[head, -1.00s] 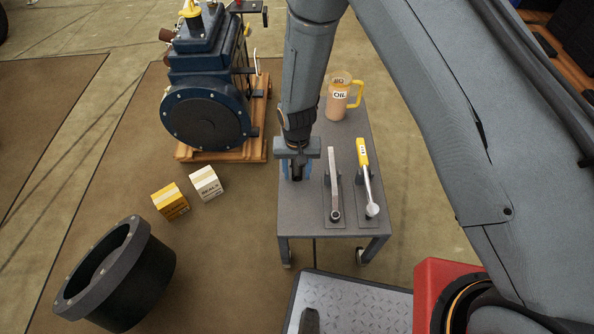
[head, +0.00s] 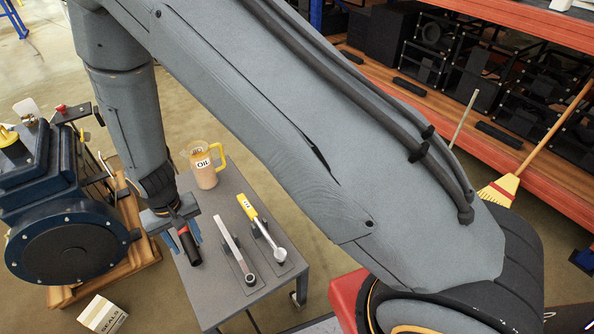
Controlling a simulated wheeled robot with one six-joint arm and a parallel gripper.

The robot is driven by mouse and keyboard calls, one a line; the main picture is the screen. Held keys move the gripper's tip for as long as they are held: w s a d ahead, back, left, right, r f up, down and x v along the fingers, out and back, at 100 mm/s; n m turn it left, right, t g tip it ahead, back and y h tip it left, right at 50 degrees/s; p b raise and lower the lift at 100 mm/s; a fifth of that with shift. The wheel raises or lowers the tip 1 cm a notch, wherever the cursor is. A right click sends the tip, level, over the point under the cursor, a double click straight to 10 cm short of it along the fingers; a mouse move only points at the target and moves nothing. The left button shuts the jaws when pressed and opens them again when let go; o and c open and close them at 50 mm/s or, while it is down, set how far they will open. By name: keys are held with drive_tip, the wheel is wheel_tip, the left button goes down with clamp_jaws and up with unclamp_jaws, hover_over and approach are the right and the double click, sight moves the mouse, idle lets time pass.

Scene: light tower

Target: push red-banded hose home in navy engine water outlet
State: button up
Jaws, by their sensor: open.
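A short black hose with a red band (head: 190,246) shows at my gripper (head: 178,232), over the left side of the grey cart. My gripper is open, with its blue-grey fingers on either side of the hose's upper part. I cannot tell whether they touch it or whether the hose rests on the cart top. The navy engine (head: 40,187) stands at the left on a wooden pallet, with a big dark round face toward me. I cannot make out which fitting is its water outlet.
On the grey cart (head: 215,293) are an OIL jug (head: 205,168), a grey-handled tool (head: 232,245) and a yellow-handled tool (head: 262,226). A SEALS box (head: 101,315) lies on the floor below the engine. A broom (head: 500,190) leans by the orange shelving at right.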

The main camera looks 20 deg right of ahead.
drive_tip(key=d+r+m, duration=0.2)
drive_tip(key=d+r, duration=1.7)
drive_tip(key=d, duration=0.1)
drive_tip(key=s+d+r+m, duration=0.2)
drive_tip(key=s+d+r, duration=0.7)
drive_tip(key=s+d, duration=0.45)
drive_tip(key=shift+n, duration=0.6)
drive_tip(key=r+p, duration=0.1)
drive_tip(key=p, duration=0.2)
drive_tip(key=a+r+p, duration=0.1)
drive_tip(key=r+p, duration=0.3)
drive_tip(key=p, duration=0.1)
drive_tip(key=shift+s+a+r+p, duration=0.2)
drive_tip(key=shift+s+a+p, duration=0.1)
drive_tip(key=shift+a+p, duration=0.05)
drive_tip(key=shift+o, duration=0.6)
drive_tip(key=shift+a+r, duration=0.1)
